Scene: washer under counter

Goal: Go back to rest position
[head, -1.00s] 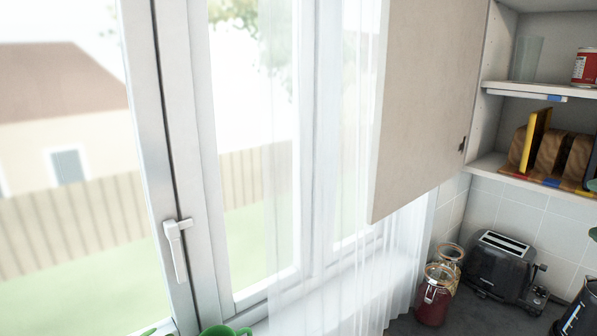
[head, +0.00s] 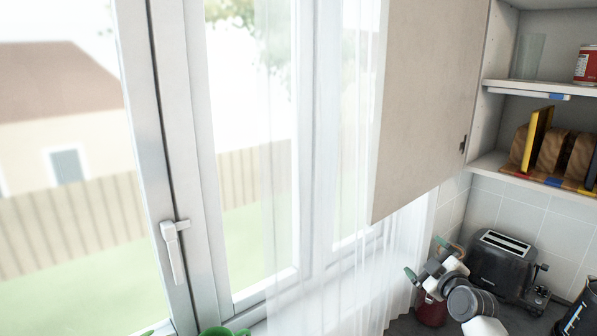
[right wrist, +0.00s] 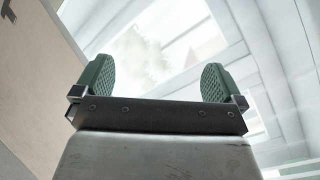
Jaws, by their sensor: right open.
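My right gripper (head: 427,259) is raised at the lower right of the head view, in front of the counter corner. Its two green fingertips stand wide apart with nothing between them. In the right wrist view, my open gripper (right wrist: 156,80) points up toward the bright window, its ridged green pads empty. My left gripper is not in view.
A black toaster (head: 500,262) stands just right of my right arm. A red jar (head: 431,309) is partly hidden behind it. An open cabinet door (head: 425,110) hangs above, beside the shelves (head: 530,90). A sheer curtain (head: 365,270) and window (head: 250,150) are on the left.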

